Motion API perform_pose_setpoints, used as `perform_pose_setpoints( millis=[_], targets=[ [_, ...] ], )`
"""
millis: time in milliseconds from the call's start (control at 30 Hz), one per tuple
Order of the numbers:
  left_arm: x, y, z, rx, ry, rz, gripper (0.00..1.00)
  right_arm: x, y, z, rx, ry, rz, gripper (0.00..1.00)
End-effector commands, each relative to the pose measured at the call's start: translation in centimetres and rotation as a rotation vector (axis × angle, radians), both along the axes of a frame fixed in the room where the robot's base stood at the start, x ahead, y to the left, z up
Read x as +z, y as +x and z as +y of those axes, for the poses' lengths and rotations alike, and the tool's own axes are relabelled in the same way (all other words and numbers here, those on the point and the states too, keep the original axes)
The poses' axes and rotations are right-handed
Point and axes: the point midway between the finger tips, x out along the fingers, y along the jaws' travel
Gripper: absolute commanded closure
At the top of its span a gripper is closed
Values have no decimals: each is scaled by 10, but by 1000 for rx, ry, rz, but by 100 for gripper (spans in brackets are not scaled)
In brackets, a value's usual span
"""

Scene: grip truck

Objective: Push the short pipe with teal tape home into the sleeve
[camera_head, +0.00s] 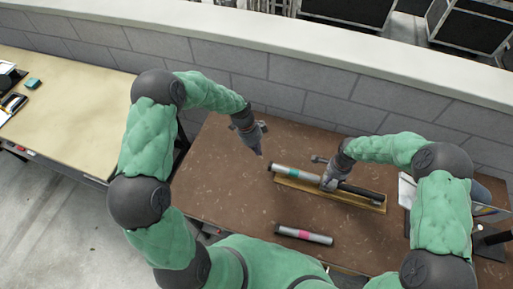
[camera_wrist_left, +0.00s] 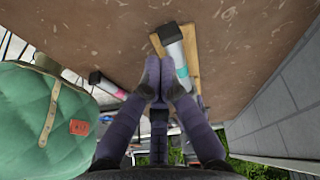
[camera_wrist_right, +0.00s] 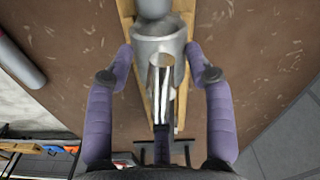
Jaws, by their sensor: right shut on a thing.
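The short pipe with teal tape (camera_head: 283,172) lies along the wooden cradle. Its black outer end points left, and its teal band also shows in the left wrist view (camera_wrist_left: 180,70). Its right end runs to the grey sleeve (camera_wrist_right: 158,45), but my right gripper hides the joint in the head view. My right gripper (camera_head: 329,184) is shut on the sleeve, one finger on each side. A shiny metal stub (camera_wrist_right: 160,80) sticks up between the fingers. My left gripper (camera_head: 259,153) is empty with its fingertips together, above the table and left of the pipe's black end.
A pink-taped pipe (camera_head: 304,235) lies nearer me. A grey block wall (camera_head: 300,95) stands behind. The table's left part is clear.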

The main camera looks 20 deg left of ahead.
Motion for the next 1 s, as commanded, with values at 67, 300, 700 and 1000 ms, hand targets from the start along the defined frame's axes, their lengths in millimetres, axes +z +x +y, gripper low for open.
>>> perform_pose_setpoints(
  millis=[67, 300, 700, 1000],
  targets=[
    [-2, 1, 3, -49, -23, -23, 100, -8, -9, 4, 5, 4, 18, 100],
    [-2, 4, 6, -149, -65, -76, 100, -8, -9, 4, 5, 4, 18, 100],
    [-26, 4, 7, -166, -71, -82, 100, -8, -9, 4, 5, 4, 19, 100],
    [-57, 5, 7, -166, -70, -83, 100, -8, -10, 4, 5, 4, 19, 100]
  ],
)
